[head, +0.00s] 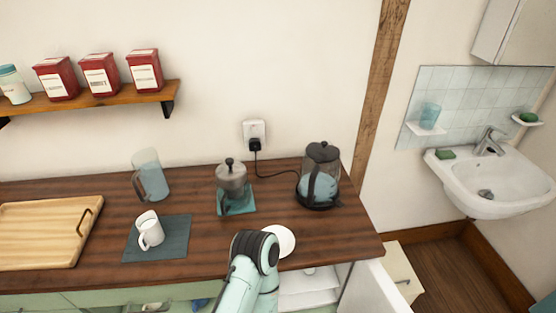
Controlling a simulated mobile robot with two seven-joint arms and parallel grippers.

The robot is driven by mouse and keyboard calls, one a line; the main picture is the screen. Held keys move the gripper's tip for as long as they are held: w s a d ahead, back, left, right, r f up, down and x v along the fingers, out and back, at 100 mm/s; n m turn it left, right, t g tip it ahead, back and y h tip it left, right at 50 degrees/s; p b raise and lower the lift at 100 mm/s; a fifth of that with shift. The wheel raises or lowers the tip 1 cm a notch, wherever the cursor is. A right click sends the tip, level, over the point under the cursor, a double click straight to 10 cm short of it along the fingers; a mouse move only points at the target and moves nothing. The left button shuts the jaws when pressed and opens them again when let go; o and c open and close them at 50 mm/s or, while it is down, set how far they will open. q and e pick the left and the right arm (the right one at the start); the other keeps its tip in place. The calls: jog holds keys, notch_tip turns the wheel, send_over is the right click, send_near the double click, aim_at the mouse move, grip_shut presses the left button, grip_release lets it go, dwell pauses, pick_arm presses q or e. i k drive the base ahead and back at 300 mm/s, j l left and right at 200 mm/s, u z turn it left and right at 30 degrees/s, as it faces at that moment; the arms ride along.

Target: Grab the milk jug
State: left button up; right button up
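A small white jug (150,230) with a handle, which looks like the milk jug, stands upright on a dark teal mat (173,245) on the wooden counter. Nothing is touching it. One pale teal arm of mine (255,280) rises from the bottom centre, its dark joint in front of the counter's front edge, to the right of the jug. I cannot tell which arm it is. Neither gripper shows in this view.
A glass pitcher (150,176) stands behind the jug. A wooden tray (45,235) lies left; a grey pot (231,180), electric kettle (320,178) and white saucer (281,240) are right. Below the counter, an open compartment (308,290) shows. A shelf (90,100) hangs above.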

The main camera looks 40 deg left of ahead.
aim_at(151, 229)
jog(key=u, duration=0.45)
jog(key=j+u, duration=0.1)
jog(key=u, duration=1.15)
jog(key=i+u, duration=0.1)
jog(key=u, duration=0.35)
jog(key=j+u, duration=0.1)
jog(key=u, duration=0.3)
jog(key=k+u, duration=0.1)
jog(key=u, duration=0.3)
